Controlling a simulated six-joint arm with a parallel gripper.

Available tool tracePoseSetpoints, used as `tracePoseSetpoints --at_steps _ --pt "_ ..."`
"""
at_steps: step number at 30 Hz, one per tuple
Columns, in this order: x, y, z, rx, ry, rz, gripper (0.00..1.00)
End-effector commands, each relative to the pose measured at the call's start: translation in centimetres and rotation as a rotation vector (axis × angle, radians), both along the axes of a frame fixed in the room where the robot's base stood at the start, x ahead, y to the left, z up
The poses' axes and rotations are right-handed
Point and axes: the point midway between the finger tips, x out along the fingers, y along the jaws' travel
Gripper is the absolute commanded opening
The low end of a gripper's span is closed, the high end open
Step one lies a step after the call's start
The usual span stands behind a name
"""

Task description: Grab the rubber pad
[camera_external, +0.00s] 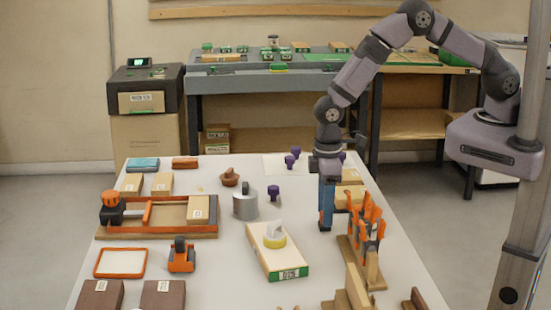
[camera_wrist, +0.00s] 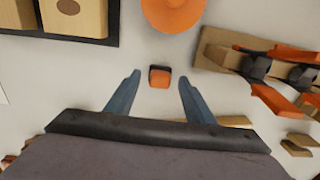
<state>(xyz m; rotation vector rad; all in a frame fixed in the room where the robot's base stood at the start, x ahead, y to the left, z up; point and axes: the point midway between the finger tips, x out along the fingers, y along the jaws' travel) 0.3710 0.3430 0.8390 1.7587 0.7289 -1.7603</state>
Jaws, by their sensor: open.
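My gripper (camera_external: 326,222) points down over the right part of the white table, beside the tool rack (camera_external: 362,235). In the wrist view my gripper (camera_wrist: 160,82) is open, its two blue fingers apart with nothing held. A small block with an orange face and a dark edge (camera_wrist: 160,74) shows between the fingertips; it may be the rubber pad, but I cannot tell for sure. It looks to lie on the table below the fingers. In the external view I cannot make it out; my gripper may hide it.
The rack with orange-handled tools (camera_wrist: 258,65) stands close on the right in the wrist view. An orange round thing (camera_wrist: 173,12) lies ahead, and a dark tray (camera_wrist: 112,30) with wooden blocks is upper left. A wooden box with yellow tape (camera_external: 277,258) stands left of my gripper.

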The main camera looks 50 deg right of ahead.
Motion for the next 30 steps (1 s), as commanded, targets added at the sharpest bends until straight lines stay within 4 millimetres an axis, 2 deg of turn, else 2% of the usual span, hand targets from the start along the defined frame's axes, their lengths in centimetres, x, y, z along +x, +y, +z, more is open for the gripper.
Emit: tracePoseSetpoints --at_steps 10,15,16,25,30 --pt "0.0 0.0 -0.5 0.001 -0.001 0.0 0.48" --pt "0.0 0.0 -0.5 0.001 -0.001 0.0 0.08" --pt "0.0 0.0 -0.5 0.001 -0.001 0.0 0.04" --pt "0.0 0.0 -0.4 0.001 -0.001 0.0 0.04" --pt "0.1 0.1 0.5 0.003 -0.003 0.0 0.04"
